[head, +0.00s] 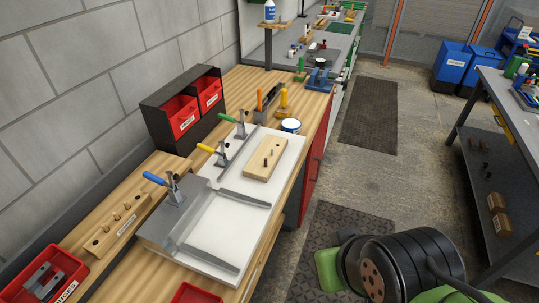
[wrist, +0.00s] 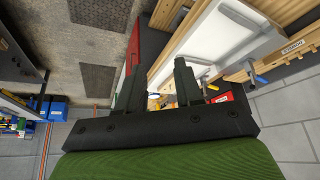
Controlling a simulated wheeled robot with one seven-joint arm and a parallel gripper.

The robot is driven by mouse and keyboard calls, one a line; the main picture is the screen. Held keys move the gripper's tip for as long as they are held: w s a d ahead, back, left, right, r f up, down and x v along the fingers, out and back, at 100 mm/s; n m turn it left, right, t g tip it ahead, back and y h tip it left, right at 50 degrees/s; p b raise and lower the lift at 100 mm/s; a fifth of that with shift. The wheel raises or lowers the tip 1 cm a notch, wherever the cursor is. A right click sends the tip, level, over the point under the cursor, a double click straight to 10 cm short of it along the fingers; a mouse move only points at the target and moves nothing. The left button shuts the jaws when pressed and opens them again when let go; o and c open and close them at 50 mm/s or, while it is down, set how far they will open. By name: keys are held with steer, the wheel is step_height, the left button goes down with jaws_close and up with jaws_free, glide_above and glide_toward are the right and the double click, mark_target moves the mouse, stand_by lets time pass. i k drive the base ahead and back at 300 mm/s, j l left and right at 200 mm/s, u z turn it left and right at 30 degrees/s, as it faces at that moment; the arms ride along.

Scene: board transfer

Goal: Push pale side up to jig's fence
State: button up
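A pale wooden board (head: 258,168) with two dark upright pegs lies on the far part of the white jig bed (head: 270,216) in the head view; I take it as the pale side. The jig's grey fence (head: 205,204) runs along the bed's left edge, with a visible gap to the board. Toggle clamps with blue, yellow and green handles stand along that side. The jig also shows in the wrist view (wrist: 205,38). My gripper (wrist: 160,72) is open and empty, with its fingers apart. Its fingers are not visible in the head view.
Grey bars (head: 243,198) cross the bed in front of the board. Red bins (head: 181,115) and a wooden peg block (head: 118,222) stand left of the jig. A round blue-and-white tin (head: 291,126) sits beyond it.

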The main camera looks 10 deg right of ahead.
mark_target(272, 147)
steer(key=i+l+u, duration=0.2)
steer(key=u, duration=0.2)
steer(key=i+l+u, duration=0.25)
steer(key=u, duration=0.15)
steer(key=i+l+u, duration=0.15)
steer(key=l+u, duration=0.25)
steer(key=i+l+u, duration=0.1)
steer(key=l+u, duration=0.2)
steer(key=u, duration=0.15)
steer(key=l+u, duration=0.8)
